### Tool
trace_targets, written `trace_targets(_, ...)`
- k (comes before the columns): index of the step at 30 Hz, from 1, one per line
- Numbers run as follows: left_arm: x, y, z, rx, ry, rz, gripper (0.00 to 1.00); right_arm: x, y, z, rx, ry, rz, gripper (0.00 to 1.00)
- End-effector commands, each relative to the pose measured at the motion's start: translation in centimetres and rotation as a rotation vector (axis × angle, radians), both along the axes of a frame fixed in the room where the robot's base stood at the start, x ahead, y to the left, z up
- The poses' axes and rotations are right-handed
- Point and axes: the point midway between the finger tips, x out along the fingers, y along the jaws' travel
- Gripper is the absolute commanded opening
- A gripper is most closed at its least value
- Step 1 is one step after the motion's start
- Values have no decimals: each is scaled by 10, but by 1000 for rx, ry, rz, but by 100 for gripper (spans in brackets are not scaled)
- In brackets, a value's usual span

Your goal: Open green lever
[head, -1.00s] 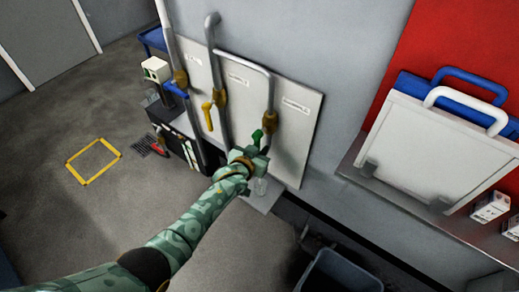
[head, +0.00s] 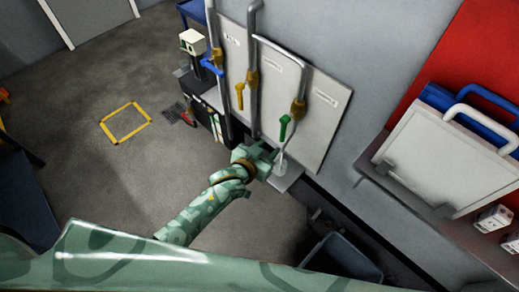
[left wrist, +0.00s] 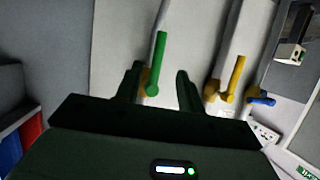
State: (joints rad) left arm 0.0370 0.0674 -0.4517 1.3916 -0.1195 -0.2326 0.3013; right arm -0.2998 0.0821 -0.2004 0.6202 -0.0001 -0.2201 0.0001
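The green lever (head: 285,127) hangs below the brass valve on the rightmost pipe of a pale wall panel, its handle roughly along the pipe. In the left wrist view the green lever (left wrist: 157,62) appears between my left gripper's two fingers, nearer the left one. My left gripper (head: 270,154) is open and empty, just below and left of the lever in the head view. The fingers (left wrist: 160,70) look apart from the handle; the depth gap is hard to judge. My right gripper is not in view.
A yellow lever (head: 240,96) and a blue lever (head: 211,67) sit on neighbouring pipes to the left. A small shelf (head: 285,178) juts out under the panel. A grey bin (head: 343,262) stands on the floor at lower right. A white case (head: 440,155) rests on a ledge at right.

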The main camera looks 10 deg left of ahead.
Motion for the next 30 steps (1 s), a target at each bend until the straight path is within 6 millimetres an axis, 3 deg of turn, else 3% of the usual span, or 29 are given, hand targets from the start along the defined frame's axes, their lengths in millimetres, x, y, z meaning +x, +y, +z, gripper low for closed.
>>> trace_targets(3,-20,9,10,0,1,1,39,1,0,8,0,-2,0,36)
trace_targets(8,-33,14,14,0,2,1,39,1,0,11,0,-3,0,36)
trace_targets(27,-35,15,15,14,-6,-6,39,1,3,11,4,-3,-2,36)
trace_targets(28,-36,15,12,29,-7,-12,39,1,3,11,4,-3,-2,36)
trace_targets(30,-42,22,-11,72,30,-17,39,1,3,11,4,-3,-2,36)
